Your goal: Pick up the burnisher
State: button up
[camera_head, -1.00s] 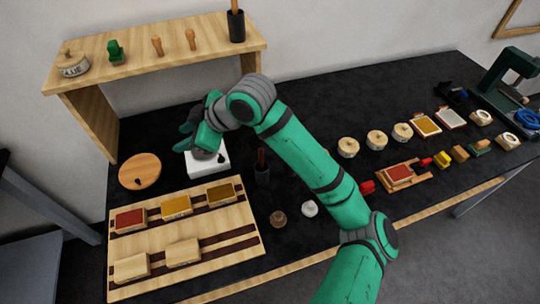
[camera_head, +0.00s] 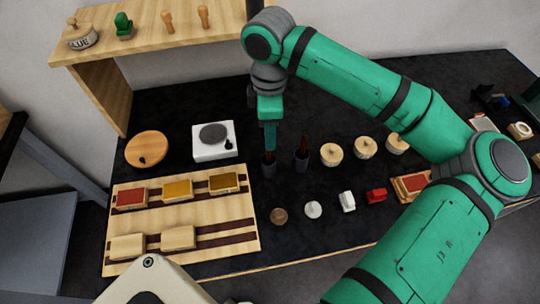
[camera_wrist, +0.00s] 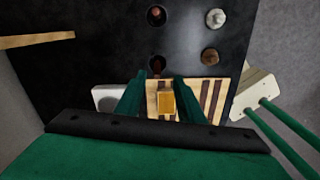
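Two small dark cups stand side by side on the black table, each with a reddish-brown handle upright in it: a left cup (camera_head: 268,170) and a right cup (camera_head: 301,164). I cannot tell which handle is the burnisher. My gripper (camera_head: 270,148) points down at the left cup and hides much of its handle in the head view. In the wrist view the fingers of my gripper (camera_wrist: 160,78) are spread apart with nothing between them. A cup with a handle (camera_wrist: 157,64) shows just beyond the fingertips, and the other cup (camera_wrist: 156,16) is farther off.
A wooden board (camera_head: 235,205) with coloured pads lies at the left. A white device (camera_head: 229,152) with a grey disc and a round wooden plate (camera_head: 147,148) stand behind it. Small knobs, one brown (camera_head: 279,216) and one white (camera_head: 313,209), stand in front. A wooden shelf (camera_head: 100,54) is behind.

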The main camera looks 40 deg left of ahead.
aim_at(268, 158)
notch_tip(268, 158, down, 2)
jog(key=shift+s+f, duration=0.1)
jog(key=shift+s, duration=0.05)
jog(key=f, duration=0.5)
jog(key=shift+a, duration=0.3)
jog(key=shift+d, duration=0.1)
grip_shut()
